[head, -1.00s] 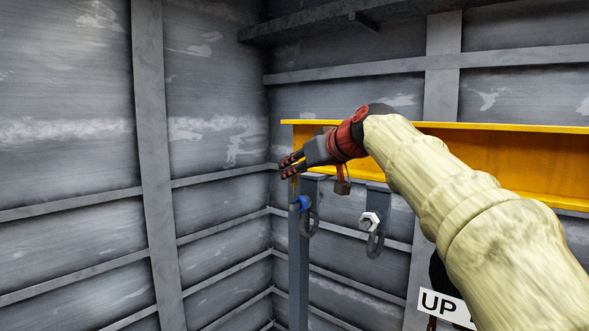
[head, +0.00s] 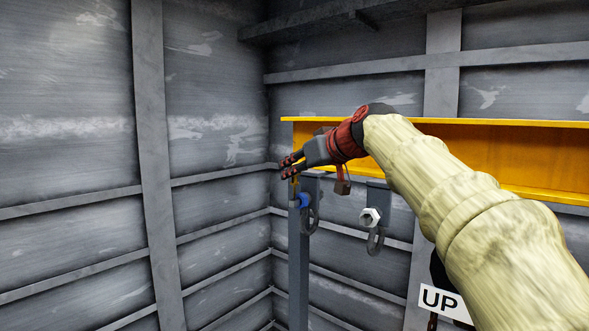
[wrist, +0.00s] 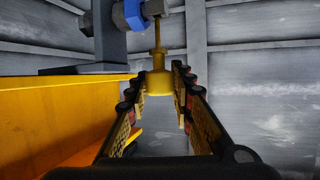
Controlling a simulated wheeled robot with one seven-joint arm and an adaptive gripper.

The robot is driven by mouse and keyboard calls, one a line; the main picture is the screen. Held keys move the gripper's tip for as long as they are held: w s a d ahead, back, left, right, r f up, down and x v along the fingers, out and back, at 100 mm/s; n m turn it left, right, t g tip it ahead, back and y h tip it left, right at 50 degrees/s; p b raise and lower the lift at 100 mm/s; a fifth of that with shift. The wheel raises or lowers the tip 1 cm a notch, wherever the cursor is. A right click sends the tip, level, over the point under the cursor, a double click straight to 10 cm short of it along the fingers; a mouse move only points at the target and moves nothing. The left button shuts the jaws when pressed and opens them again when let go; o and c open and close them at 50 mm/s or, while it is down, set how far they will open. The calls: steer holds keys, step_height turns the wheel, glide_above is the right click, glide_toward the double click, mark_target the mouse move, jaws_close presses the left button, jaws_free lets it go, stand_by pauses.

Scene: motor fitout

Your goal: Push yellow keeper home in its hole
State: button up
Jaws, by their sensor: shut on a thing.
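The yellow keeper (wrist: 158,84) sits between the fingers of my gripper (wrist: 157,92) in the wrist view. My gripper is shut on its wide body. The keeper's thin stem points toward the grey bolt end (wrist: 154,7) beside the blue nut (wrist: 133,14) and meets it. How deep the stem is in the hole cannot be told. In the head view my gripper (head: 290,167) is just above the blue nut (head: 304,201), and only a small part of the keeper (head: 294,184) shows below the fingers.
A yellow beam (head: 480,160) runs behind my arm. A grey shackle (head: 312,221) hangs by the blue nut. A second shackle (head: 376,241) with a silver hex head (head: 371,217) hangs to the right. Ribbed grey walls (head: 70,100) stand left and behind.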

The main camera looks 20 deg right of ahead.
mark_target(296, 183)
steer(key=shift+f+b, duration=1.8)
steer(key=shift+f, duration=0.15)
steer(key=o, duration=1.1)
steer(key=v, duration=1.2)
steer(key=s+a+f+m+g+h+b, duration=0.1)
steer(key=s+f+b, duration=0.6)
steer(key=f, duration=1.5)
steer(key=s+a+f+m+g+h+b, duration=0.1)
steer(key=s+f+g+b, duration=0.2)
steer(key=s+f+b, duration=0.4)
steer(key=s+a+f+m+g+h+b, duration=0.1)
steer(key=s+f+b, duration=0.6)
steer(key=f, duration=3.1)
steer(key=s+g+h, duration=0.1)
steer(key=s+g, duration=0.1)
steer(key=s, duration=0.7)
steer(key=shift+a+f+m, duration=0.15)
steer(key=shift+a+m, duration=0.1)
steer(key=shift+m, duration=0.05)
